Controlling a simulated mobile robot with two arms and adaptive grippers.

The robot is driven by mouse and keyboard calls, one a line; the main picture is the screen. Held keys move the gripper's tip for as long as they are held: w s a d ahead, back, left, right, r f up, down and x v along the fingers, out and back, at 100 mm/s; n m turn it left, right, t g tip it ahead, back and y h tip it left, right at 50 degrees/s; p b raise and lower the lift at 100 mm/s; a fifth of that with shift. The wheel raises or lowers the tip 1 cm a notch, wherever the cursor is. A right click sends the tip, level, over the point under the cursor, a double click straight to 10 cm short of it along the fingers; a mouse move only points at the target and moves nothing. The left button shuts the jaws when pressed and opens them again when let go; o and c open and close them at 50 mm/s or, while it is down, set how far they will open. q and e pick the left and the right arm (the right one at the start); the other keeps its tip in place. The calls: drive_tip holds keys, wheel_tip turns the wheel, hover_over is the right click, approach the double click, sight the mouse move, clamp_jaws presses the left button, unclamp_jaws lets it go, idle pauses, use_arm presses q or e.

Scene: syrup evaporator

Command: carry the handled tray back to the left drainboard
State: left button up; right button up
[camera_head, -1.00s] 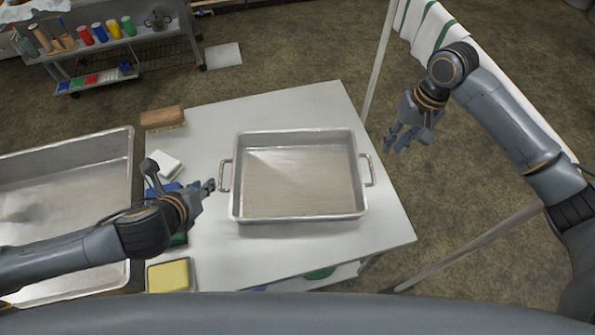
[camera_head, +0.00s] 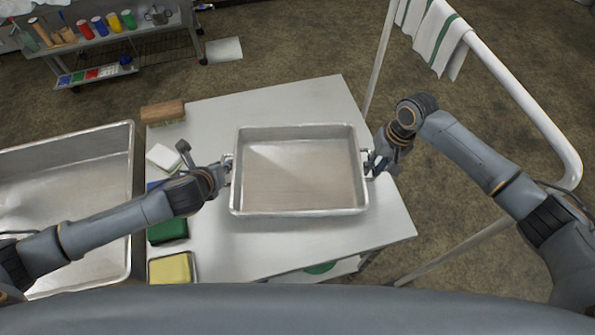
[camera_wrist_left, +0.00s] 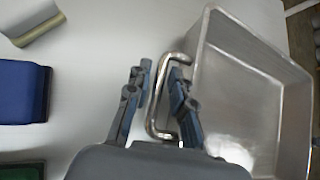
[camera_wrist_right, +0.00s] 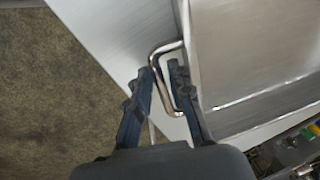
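The handled tray (camera_head: 302,182), a shallow empty metal pan, lies flat on the white table (camera_head: 300,100). My left gripper (camera_head: 224,174) is at its left handle. In the left wrist view the fingers (camera_wrist_left: 161,66) stand apart on either side of that handle (camera_wrist_left: 156,115), with gaps showing. My right gripper (camera_head: 373,164) is at the right handle. In the right wrist view its fingers (camera_wrist_right: 159,68) straddle the right handle (camera_wrist_right: 162,78), also apart. Neither gripper is seen clamped. I cannot tell which surface is the left drainboard.
A metal basin (camera_head: 131,210) adjoins the table at left. A brush (camera_head: 163,111), white block (camera_head: 165,158), green block (camera_head: 167,230) and yellow sponge (camera_head: 171,268) line the table's left side. A rail with a striped towel (camera_head: 432,35) stands at right.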

use_arm(q)
drive_tip(key=shift+w+f, duration=0.3)
use_arm(e)
drive_tip(key=shift+a+f, duration=0.1)
drive_tip(key=shift+f, duration=0.35)
use_arm(q)
clamp_jaws()
use_arm(e)
clamp_jaws()
use_arm(q)
drive_tip(key=shift+r, duration=0.1)
use_arm(e)
drive_tip(key=shift+r, duration=0.1)
